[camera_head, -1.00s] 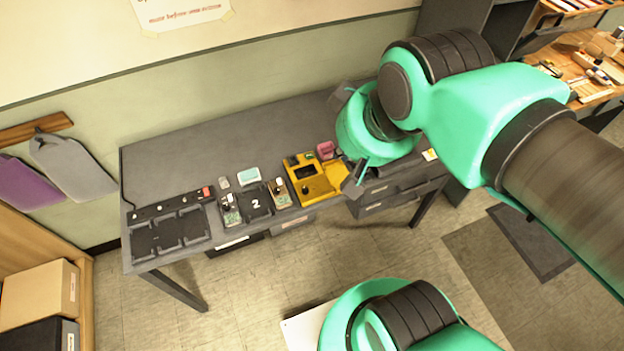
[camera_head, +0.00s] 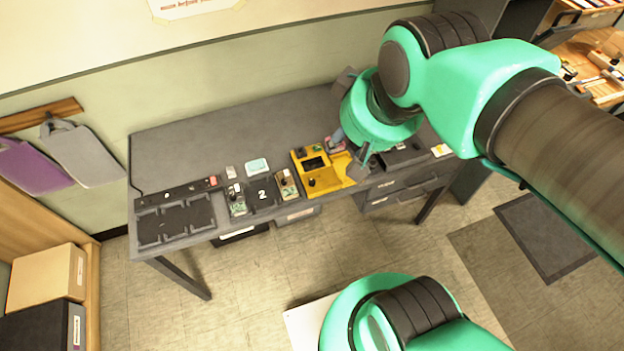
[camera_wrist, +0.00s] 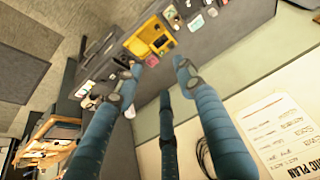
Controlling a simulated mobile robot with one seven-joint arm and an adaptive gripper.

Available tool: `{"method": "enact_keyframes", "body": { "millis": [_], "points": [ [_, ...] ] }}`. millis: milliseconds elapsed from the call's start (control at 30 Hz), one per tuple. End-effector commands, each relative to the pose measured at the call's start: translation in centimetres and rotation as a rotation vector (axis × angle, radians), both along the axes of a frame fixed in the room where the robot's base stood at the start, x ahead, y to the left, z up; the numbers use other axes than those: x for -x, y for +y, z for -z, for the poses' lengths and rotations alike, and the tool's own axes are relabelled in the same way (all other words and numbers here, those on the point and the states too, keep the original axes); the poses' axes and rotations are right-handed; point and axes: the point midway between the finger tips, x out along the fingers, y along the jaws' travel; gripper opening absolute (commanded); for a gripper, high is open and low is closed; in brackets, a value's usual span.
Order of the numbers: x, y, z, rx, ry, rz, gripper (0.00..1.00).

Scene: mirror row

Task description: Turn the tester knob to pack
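The yellow tester (camera_head: 337,163) stands on the grey bench, right of the middle, with a dark display and a small black knob (camera_head: 312,182) near its front left. Which way the knob points is too small to tell. My gripper (camera_head: 350,152) is over the right end of the tester, to the right of the knob and apart from it. The tester also shows near the top of the wrist view (camera_wrist: 148,36). There my gripper's fingers (camera_wrist: 160,78) are spread with nothing between them, so it is open and empty. My gripper partly hides the tester's right end.
A black tray (camera_head: 175,221) lies at the bench's (camera_head: 230,130) left end. Small boards (camera_head: 237,200) and a black pad marked 2 (camera_head: 262,194) lie between it and the tester. A pale teal box (camera_head: 257,166) is behind them. The bench's back left is clear.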

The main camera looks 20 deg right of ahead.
Motion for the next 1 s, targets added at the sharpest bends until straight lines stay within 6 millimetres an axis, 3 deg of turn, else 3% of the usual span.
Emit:
{"method": "enact_keyframes", "body": {
  "millis": [267, 467, 700, 1000],
  "points": [
    [-5.4, -0.1, 3.7, 0.059, 0.099, -0.133, 0.39],
    [-9.9, -0.1, 7.9, 0.102, 0.18, -0.26, 0.39],
    [-14.8, -0.2, 14.4, 0.139, 0.276, -0.417, 0.39],
    [-19.4, -0.3, 24.1, 0.165, 0.386, -0.611, 0.39]
  ]
}}
